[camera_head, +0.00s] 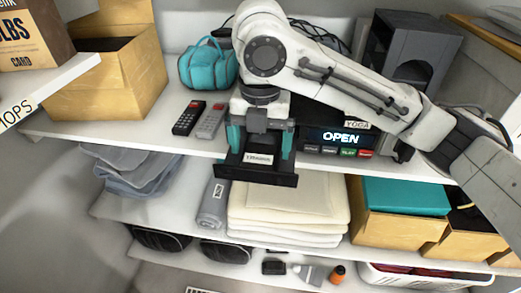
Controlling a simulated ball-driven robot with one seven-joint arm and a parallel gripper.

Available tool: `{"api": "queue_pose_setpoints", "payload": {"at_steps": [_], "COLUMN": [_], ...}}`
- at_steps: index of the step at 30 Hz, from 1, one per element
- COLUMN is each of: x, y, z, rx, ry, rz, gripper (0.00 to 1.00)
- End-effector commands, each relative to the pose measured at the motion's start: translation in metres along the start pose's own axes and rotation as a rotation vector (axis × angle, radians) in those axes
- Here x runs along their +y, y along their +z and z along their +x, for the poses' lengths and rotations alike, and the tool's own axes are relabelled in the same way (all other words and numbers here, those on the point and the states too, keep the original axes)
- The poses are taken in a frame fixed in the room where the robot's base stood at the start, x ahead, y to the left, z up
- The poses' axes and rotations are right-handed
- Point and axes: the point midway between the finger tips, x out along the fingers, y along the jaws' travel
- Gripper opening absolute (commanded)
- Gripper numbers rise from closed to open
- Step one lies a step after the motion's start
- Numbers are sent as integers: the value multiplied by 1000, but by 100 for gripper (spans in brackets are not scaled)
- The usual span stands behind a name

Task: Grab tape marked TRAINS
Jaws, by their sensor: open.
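The black tape (255,177) with a white label reading TRAINS, in small blurred letters, is at the front edge of the upper shelf and sticks out past it. My gripper (260,145) points down over the tape from above. Its two teal fingers are spread wide, one near each end of the tape. I cannot tell whether the fingers touch it. The wrist hides what lies behind the tape.
A black player (335,140) lit OPEN stands to the right, with a YOGA label on top. Two remotes (188,118), a teal bag (208,64) and a cardboard box (105,85) are to the left. Folded cream cloths (288,205) lie on the shelf below.

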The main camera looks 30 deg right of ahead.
Motion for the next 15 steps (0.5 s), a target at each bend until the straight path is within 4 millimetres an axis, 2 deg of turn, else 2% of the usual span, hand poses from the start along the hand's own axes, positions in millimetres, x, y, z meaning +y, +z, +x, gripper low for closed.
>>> {"api": "queue_pose_setpoints", "payload": {"at_steps": [7, 15], "x": [0, 0], "y": [0, 0], "z": [2, 2], "rx": [-2, -1], "ry": [0, 0], "rz": [0, 1], "gripper": [94, 69]}}
